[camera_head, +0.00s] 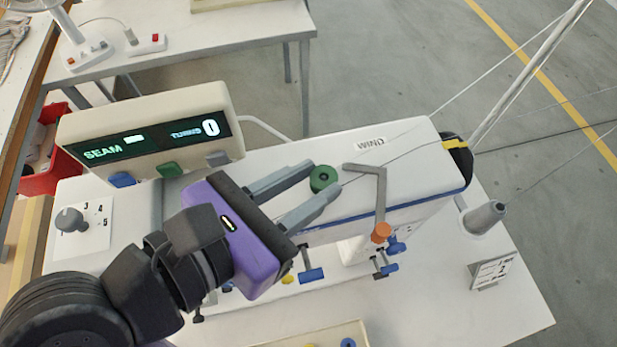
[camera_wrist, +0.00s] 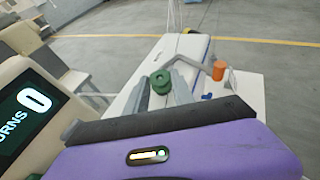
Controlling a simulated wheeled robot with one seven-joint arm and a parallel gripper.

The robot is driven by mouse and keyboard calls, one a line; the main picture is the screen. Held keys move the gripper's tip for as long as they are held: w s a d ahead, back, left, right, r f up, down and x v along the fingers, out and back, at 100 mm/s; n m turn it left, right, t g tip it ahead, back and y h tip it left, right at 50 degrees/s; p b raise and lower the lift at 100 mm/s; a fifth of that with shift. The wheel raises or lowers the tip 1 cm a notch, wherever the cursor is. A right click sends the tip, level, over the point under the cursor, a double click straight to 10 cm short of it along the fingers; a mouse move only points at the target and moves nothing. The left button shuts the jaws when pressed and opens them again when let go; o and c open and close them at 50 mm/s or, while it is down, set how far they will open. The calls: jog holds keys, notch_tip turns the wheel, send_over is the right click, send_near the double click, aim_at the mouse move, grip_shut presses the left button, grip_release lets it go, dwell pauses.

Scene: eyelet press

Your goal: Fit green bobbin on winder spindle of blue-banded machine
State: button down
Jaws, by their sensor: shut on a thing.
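The green bobbin (camera_head: 323,179) is held between the grey fingertips of my gripper (camera_head: 325,181), over the white top of the blue-banded machine (camera_head: 418,165). In the wrist view the bobbin (camera_wrist: 160,81) shows its top and centre hole between the fingers of my gripper (camera_wrist: 163,84). The machine carries a thin blue band along its edge and a WIND label (camera_head: 370,144). A grey bent lever with an orange knob (camera_head: 381,232) stands just right of the bobbin. I cannot see the winder spindle or tell whether the bobbin touches it.
A display panel (camera_head: 150,131) reading SEAM and TURNS 0 stands at the left. A grey thread cone (camera_head: 484,216) and a small sign (camera_head: 492,271) are on the right of the table. A thread runs across the machine top. A tray (camera_head: 318,336) is at the front.

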jog(key=shift+f, duration=0.35)
dwell(0.6)
jog(key=c, duration=1)
grip_release()
jog(key=shift+r, duration=2.45)
